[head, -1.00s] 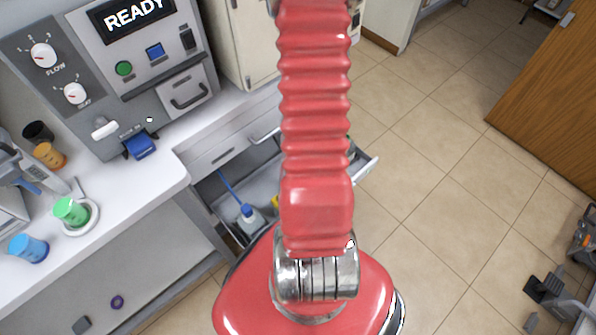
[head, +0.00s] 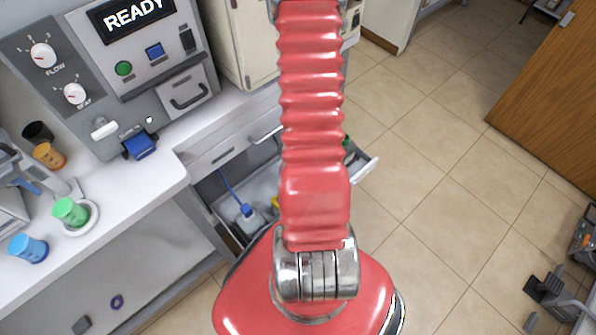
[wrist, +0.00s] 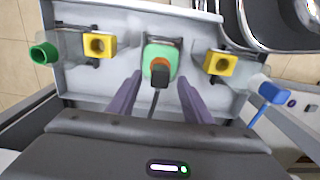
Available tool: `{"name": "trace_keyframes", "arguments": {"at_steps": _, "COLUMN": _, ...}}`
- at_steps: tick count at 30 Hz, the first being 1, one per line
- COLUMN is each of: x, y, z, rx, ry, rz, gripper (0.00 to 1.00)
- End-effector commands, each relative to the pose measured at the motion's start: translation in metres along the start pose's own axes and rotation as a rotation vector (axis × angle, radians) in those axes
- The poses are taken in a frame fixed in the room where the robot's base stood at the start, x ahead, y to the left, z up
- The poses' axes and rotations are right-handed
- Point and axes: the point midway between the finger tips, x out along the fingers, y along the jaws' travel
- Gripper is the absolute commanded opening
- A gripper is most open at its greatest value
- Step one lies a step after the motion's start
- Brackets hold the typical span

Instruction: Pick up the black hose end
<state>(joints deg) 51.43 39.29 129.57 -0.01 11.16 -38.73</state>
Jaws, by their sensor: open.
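The black hose end (wrist: 160,76) shows in the middle of the wrist view, against the orange ring (wrist: 160,64) of a green fitting (wrist: 162,50) in the open drawer. A dark hose (wrist: 152,104) runs down from it toward my gripper. My gripper (wrist: 158,80) is open and empty, with one purple finger on each side of the hose end. I cannot tell how far the fingertips are above it. In the head view my red arm hides much of the drawer (head: 222,222), and neither the hose end nor my gripper shows there.
Yellow blocks (wrist: 99,45) (wrist: 220,62) flank the green fitting. A green-capped container (wrist: 44,53) lies left and a blue-capped bottle (wrist: 268,90) right. The machine (head: 130,70) reads READY. Cups, one of them green (head: 70,211), stand on the counter (head: 130,170). The floor at right is largely clear.

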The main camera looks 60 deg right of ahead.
Motion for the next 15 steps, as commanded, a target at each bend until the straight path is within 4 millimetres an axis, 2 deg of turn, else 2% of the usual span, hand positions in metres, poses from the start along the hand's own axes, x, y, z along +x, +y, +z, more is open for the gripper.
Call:
{"name": "trace_keyframes", "arguments": {"at_steps": 6, "x": 0.02, "y": 0.0, "z": 0.0, "rx": 0.0, "ry": -0.001, "rz": 0.0, "gripper": 0.45}}
{"name": "trace_keyframes", "arguments": {"at_steps": 15, "x": 0.024, "y": 0.0, "z": 0.0, "rx": 0.0, "ry": 0.0, "rz": 0.002, "gripper": 0.45}}
